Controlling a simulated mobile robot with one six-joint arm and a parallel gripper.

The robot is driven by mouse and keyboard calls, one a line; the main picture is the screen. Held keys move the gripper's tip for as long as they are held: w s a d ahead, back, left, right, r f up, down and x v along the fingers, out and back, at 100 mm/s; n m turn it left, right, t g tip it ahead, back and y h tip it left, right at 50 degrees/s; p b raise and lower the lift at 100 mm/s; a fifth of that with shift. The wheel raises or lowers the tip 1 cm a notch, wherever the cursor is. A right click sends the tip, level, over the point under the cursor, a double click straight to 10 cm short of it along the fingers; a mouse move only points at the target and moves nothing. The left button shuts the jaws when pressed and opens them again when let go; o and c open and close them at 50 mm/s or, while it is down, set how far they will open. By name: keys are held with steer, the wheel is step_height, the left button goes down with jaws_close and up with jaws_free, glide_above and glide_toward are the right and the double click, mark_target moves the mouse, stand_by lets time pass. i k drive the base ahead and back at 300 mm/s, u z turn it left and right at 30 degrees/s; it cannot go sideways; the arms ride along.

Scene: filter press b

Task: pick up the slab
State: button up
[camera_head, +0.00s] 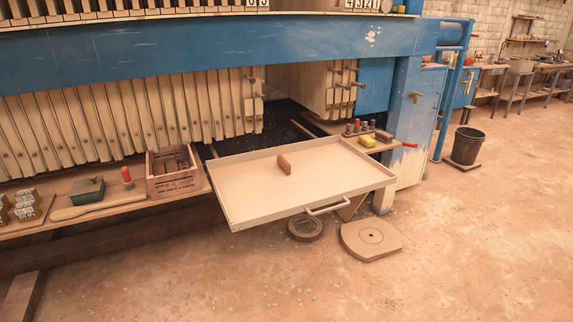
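A small brown slab (284,165) stands upright on edge in the wide beige tray (240,200), toward its back and left of its middle. Nothing touches the slab except the tray floor. The tray has a low rim and a bar handle (326,207) on its front side, and it sticks out from under the blue press. My gripper and arm are not in view.
A wooden crate (173,184) of brown blocks stands on the left shelf. A yellow block (367,141) and small red-topped items lie on the right shelf. A round grate (305,228) and flat plate (371,240) lie on the floor. The right foreground floor is clear.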

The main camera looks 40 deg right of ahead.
mark_target(283, 164)
steer(key=i, duration=0.9)
steer(key=u, duration=0.05)
